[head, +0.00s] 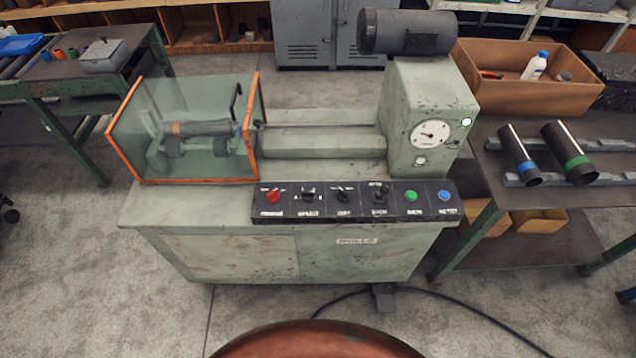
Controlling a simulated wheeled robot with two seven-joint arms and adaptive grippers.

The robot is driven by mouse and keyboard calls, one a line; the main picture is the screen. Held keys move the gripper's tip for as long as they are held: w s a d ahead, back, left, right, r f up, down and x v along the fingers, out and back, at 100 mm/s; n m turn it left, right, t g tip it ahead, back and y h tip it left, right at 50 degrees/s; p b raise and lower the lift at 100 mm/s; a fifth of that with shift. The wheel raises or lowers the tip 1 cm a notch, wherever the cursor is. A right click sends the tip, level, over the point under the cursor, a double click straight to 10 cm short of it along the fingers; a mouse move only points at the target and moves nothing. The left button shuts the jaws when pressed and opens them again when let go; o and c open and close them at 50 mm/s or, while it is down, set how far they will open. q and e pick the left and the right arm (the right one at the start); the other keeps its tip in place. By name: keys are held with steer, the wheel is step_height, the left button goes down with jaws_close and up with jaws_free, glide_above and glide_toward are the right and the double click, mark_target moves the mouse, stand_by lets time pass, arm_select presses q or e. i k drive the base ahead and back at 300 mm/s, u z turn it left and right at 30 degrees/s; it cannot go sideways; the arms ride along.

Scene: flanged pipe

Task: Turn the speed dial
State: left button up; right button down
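A green-grey machine (320,240) stands ahead with a black control panel (326,211) along its front top edge. From left to right the panel carries a red knob (273,196), a black knob with white marks around it (308,197), another black knob (343,196), a black switch or lever (380,195), a green button (411,195) and a blue button (444,195). The labels are too small to read, so I cannot tell which is the speed dial. A round white dial face (430,134) with a pointer sits on the upright housing. Neither gripper is in view.
An orange-framed clear guard (185,130) covers the machine's left end. A green lamp (466,121) is lit on the housing. A bench with dark pipes (567,153) stands close on the right. A black cable (470,308) lies on the floor in front.

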mark_target(308, 196)
steer(key=z, duration=0.05)
steer(key=k, duration=0.4)
steer(key=u, duration=1.55)
steer(key=i, duration=0.7)
steer(key=z, duration=0.85)
steer(key=i, duration=0.5)
steer(key=z, duration=0.55)
